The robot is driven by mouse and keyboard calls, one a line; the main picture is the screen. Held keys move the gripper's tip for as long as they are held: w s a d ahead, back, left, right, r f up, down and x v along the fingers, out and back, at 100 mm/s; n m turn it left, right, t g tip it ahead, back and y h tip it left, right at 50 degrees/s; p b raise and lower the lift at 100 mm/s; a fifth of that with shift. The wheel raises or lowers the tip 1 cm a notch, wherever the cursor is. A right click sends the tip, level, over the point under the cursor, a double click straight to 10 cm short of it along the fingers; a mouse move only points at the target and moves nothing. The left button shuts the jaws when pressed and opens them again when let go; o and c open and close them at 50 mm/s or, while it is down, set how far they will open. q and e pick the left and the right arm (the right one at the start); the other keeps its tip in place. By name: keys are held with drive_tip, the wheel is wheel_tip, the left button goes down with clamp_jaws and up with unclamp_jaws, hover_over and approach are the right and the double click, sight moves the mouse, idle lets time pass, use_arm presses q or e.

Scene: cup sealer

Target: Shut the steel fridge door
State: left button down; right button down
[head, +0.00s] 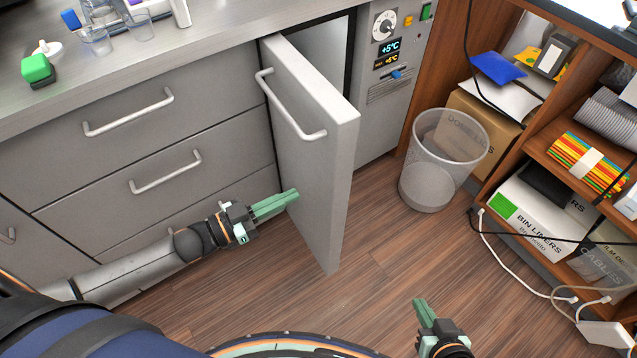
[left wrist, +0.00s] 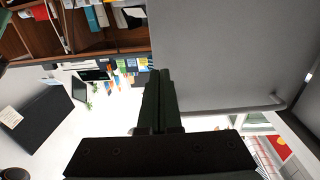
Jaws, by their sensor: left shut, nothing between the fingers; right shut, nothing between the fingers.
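The steel fridge door (head: 310,122) stands open, swung out from the fridge body and toward me. Its bar handle (head: 288,108) is on the left-facing side. In the left wrist view the door's grey face (left wrist: 220,55) fills the upper right beside the shut fingers. My right gripper (head: 422,308) is shut and empty, low in the picture, apart from the door.
Grey drawers (head: 130,160) with bar handles stand left of the fridge under a steel counter (head: 150,52). A mesh waste bin (head: 440,165) stands on the floor right of the door. Wooden shelves (head: 560,125) with boxes and white cables are further right. Floor between door and bin is clear.

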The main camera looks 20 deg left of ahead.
sight(331, 177)
use_arm(q)
drive_tip(key=x, duration=0.7)
drive_tip(key=shift+w+d+b, duration=0.25)
drive_tip(key=shift+b, duration=0.1)
drive_tip(key=shift+d, duration=0.1)
